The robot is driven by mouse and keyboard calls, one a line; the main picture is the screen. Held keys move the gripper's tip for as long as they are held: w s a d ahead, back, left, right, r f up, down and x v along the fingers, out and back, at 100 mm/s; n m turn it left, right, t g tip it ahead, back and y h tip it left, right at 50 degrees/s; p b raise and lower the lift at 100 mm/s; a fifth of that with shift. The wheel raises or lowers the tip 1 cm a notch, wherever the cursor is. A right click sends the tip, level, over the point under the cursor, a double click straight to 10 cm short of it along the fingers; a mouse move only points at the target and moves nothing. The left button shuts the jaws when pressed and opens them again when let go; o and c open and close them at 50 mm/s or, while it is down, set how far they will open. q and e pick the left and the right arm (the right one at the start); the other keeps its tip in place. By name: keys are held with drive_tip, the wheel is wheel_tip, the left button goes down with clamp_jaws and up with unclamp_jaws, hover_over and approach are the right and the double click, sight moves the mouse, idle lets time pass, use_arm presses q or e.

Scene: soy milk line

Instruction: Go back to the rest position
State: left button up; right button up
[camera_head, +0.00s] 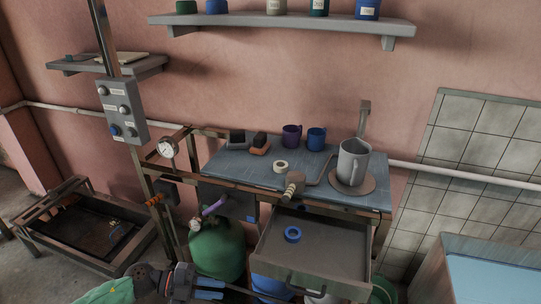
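My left gripper (218,289) is low in the head view, in front of the green tank (217,250) and left of the open drawer (330,255). Its two blue fingers show as separate strips with a gap between them, and I see nothing held. It is apart from the workbench top (235,168). My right gripper is not in view.
A grey pitcher (353,160) stands on a round plate at the bench's right. Purple (291,136) and blue (316,138) mugs stand behind a tape roll (280,167). A blue ring (292,234) lies in the drawer. A metal frame (85,232) stands left, a basin (490,270) right.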

use_arm(q)
drive_tip(key=w+a+r+n+t+y, duration=0.2)
drive_tip(key=w+a+n+t+y, duration=0.25)
drive_tip(key=w+t, duration=0.4)
drive_tip(key=w+a+r+n+t+y, duration=0.2)
drive_tip(key=w+a+n+t+y, duration=0.2)
drive_tip(key=w+a+n+t, duration=0.45)
drive_tip(key=w+a+f+n+g+y, duration=0.25)
drive_tip(key=a+f+n+y, duration=0.2)
drive_tip(key=f+y, duration=0.3)
drive_tip(key=s+d+f+n+g+y, duration=0.1)
drive_tip(key=s+d+f+n+g, duration=0.2)
drive_tip(key=s+f, duration=0.45)
drive_tip(key=s+d+f+n+g+y, duration=0.1)
drive_tip(key=s+f+n+g, duration=0.2)
drive_tip(key=s+f+g, duration=0.5)
drive_tip(key=s+d+f+n+g+h, duration=0.1)
drive_tip(key=s+d+f, duration=0.3)
drive_tip(key=s, duration=0.4)
drive_tip(key=s+d+f+n+h, duration=0.1)
drive_tip(key=s+d+f, duration=0.3)
drive_tip(key=s, duration=0.4)
drive_tip(key=s+d+f+n+g+h, duration=0.1)
drive_tip(key=s+d+f, duration=0.4)
drive_tip(key=s, duration=0.3)
drive_tip(key=shift+f+n+g, duration=0.35)
drive_tip(key=shift+f, duration=0.3)
